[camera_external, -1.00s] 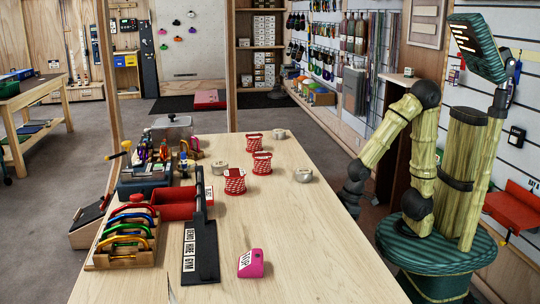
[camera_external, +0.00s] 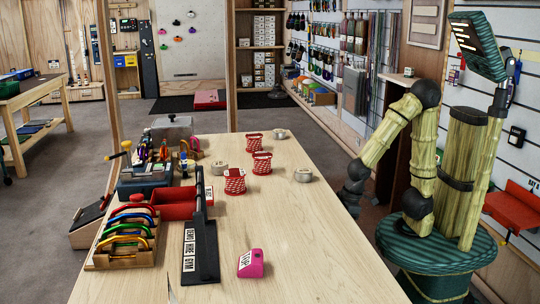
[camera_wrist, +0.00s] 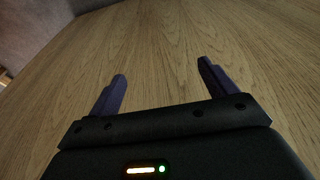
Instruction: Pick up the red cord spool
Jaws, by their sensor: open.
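Three red-and-white cord spools stand on the wooden table (camera_external: 310,240) in the external view: a far one (camera_external: 253,144), a middle one (camera_external: 261,163) and a near one (camera_external: 235,182). My gripper (camera_wrist: 162,72) shows in the wrist view with its two dark fingers apart and nothing between them. Bare wood grain fills the view beyond the fingers, and no spool shows there. In the external view my arm hangs bent at the table's right edge, well to the right of the spools. The fingers cannot be made out in that view.
Pale round rolls (camera_external: 303,175) stand near the spools. A pink block (camera_external: 251,263), a black sign (camera_external: 201,252), a red tray (camera_external: 176,205) and a rack of coloured carabiners (camera_external: 125,238) occupy the table's left and front. The table's right side is clear.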

